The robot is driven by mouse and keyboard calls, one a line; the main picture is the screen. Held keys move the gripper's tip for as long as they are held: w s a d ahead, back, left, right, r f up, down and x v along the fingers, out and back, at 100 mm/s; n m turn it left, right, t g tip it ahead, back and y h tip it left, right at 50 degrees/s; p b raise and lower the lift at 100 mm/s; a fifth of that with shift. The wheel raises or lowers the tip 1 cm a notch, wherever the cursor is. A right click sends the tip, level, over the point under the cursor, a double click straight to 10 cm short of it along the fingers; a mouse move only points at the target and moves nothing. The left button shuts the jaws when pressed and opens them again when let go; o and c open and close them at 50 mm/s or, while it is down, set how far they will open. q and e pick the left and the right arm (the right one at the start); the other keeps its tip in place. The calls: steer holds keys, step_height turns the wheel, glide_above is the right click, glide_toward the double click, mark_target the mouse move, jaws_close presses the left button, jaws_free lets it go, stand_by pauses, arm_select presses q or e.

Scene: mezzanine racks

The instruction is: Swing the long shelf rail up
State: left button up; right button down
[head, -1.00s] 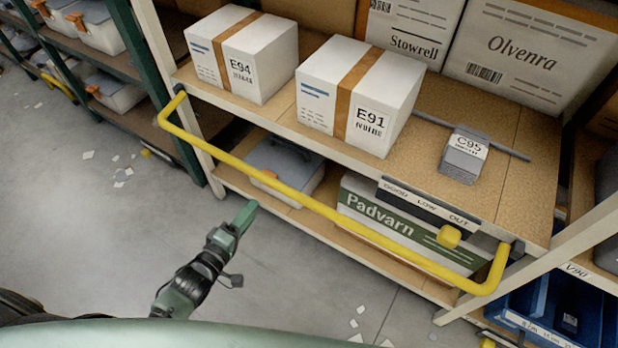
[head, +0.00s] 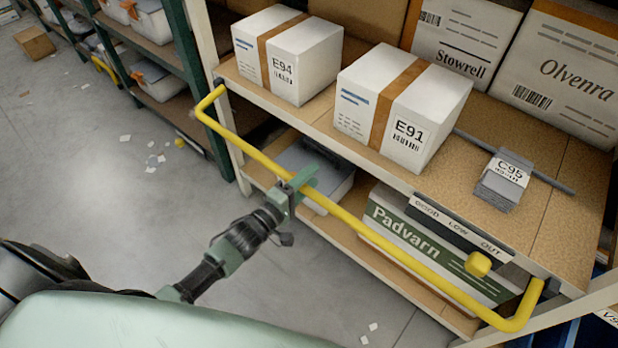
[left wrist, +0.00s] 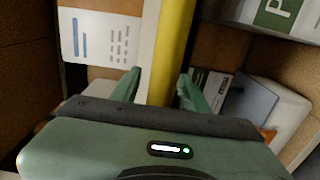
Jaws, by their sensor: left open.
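The long yellow shelf rail (head: 385,252) hangs low across the front of the shelf, with a bent arm at each end reaching back to the rack posts. My left gripper (head: 301,181) is at the rail, left of its middle. In the left wrist view the rail (left wrist: 171,50) runs between the two green fingers (left wrist: 157,90) of this gripper. The fingers are open, one on each side of the rail, with a gap showing. My right gripper is not in view.
White boxes E94 (head: 287,55) and E91 (head: 402,105) and grey C95 (head: 503,182) stand on the shelf board (head: 545,215). A yellow knob (head: 478,264) sits at the GOOD LOW OUT label strip (head: 450,222). The Padvarn box (head: 425,245) is below. Floor at left is mostly clear.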

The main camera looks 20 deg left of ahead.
arm_select(q)
jaws_close()
stand_by(1.4)
